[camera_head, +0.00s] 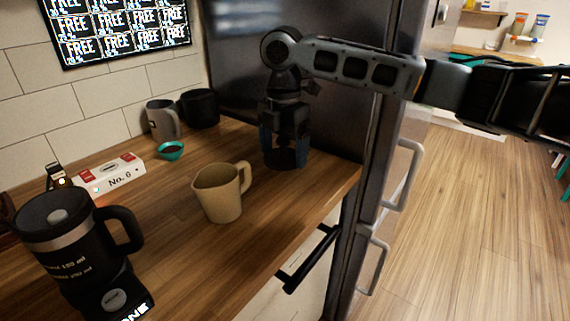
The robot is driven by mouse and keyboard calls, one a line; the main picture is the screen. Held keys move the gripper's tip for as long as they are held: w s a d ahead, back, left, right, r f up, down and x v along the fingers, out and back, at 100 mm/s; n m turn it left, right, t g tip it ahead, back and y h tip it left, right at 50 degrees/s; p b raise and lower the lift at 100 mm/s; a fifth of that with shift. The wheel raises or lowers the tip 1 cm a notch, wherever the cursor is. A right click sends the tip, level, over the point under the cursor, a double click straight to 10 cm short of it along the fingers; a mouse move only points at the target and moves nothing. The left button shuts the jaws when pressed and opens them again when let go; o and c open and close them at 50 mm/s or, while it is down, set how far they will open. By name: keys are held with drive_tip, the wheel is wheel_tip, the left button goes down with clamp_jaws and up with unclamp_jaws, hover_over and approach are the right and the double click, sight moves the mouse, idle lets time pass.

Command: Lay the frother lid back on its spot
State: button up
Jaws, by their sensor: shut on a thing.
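My gripper (285,150) points down over the back right of the wooden counter, beside the dark fridge side. Its fingers are closed on a dark round piece (287,158), which looks like the frother lid; the fingers partly hide it. I cannot tell whether the lid touches the counter or hangs just above it. The black frother (65,250) stands upright on its base (115,298) at the front left, with its handle to the right. A small grey round part (58,215) shows in its dark top.
A tan mug (218,193) stands mid-counter, left of and nearer than my gripper. A grey mug (161,120), a black container (200,108), a teal bowl (171,150) and a white-red box (110,174) stand along the wall. The counter's right edge (335,192) is close.

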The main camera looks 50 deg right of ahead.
sight(283, 156)
drive_tip(key=shift+f, duration=1.95)
drive_tip(key=shift+f, duration=0.1)
drive_tip(key=o, duration=0.8)
wheel_tip(283, 156, up, 12)
drive_tip(key=shift+r, duration=0.1)
drive_tip(key=shift+r, duration=0.1)
